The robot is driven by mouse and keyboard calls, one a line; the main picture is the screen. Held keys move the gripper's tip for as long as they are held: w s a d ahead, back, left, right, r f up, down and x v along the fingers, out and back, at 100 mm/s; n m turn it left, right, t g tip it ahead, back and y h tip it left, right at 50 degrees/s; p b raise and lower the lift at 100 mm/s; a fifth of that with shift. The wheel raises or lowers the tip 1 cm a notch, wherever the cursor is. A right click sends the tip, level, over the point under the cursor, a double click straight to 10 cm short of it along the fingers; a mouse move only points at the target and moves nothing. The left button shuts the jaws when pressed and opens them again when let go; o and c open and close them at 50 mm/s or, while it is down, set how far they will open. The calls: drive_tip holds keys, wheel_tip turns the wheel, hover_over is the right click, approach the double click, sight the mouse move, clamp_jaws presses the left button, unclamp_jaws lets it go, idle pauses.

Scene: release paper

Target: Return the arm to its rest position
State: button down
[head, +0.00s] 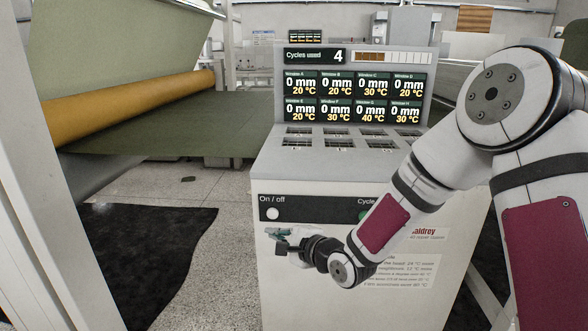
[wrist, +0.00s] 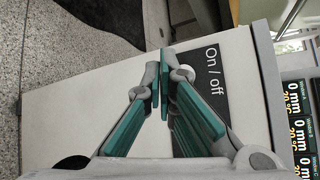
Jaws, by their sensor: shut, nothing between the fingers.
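My gripper (head: 284,237) is shut and empty in front of the grey machine's front panel (head: 350,300). In the head view it is just below the white round On / off button (head: 272,214). In the wrist view the teal fingers (wrist: 163,75) converge close to the On / off label (wrist: 212,70), and the button is partly hidden behind them. I cannot tell whether the fingertips touch the panel. My arm (head: 385,220) is bent and reaches in from the right across the machine's front, covering part of the cycle label and the printed notice.
The machine's display (head: 352,97) shows Cycles used 4 and several window readings. An orange roller (head: 140,105) with green sheet stands at the left behind a white post (head: 55,150). A black mat (head: 145,255) lies on the speckled floor, with bare floor (head: 235,210) beside the machine.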

drive_tip(key=s+d+r+n+g+h, duration=0.2)
drive_tip(key=s+d+r+n+h, duration=0.25)
drive_tip(key=s+d, duration=0.45)
drive_tip(key=s+d+r+n+g+h, duration=0.2)
drive_tip(key=s+d+r+n+h, duration=0.3)
drive_tip(key=d, duration=0.6)
drive_tip(key=s+d+r+n+g, duration=0.2)
drive_tip(key=s+d+g, duration=0.1)
drive_tip(key=s, duration=1.2)
drive_tip(key=s+d+r+n+g, duration=0.1)
drive_tip(key=s+d+n+g, duration=0.15)
drive_tip(key=s, duration=1.25)
wheel_tip(320, 180, up, 25)
drive_tip(key=s+t+p, duration=0.1)
drive_tip(key=t+p, duration=0.2)
drive_tip(key=p, duration=2)
drive_tip(key=shift+s+r, duration=0.15)
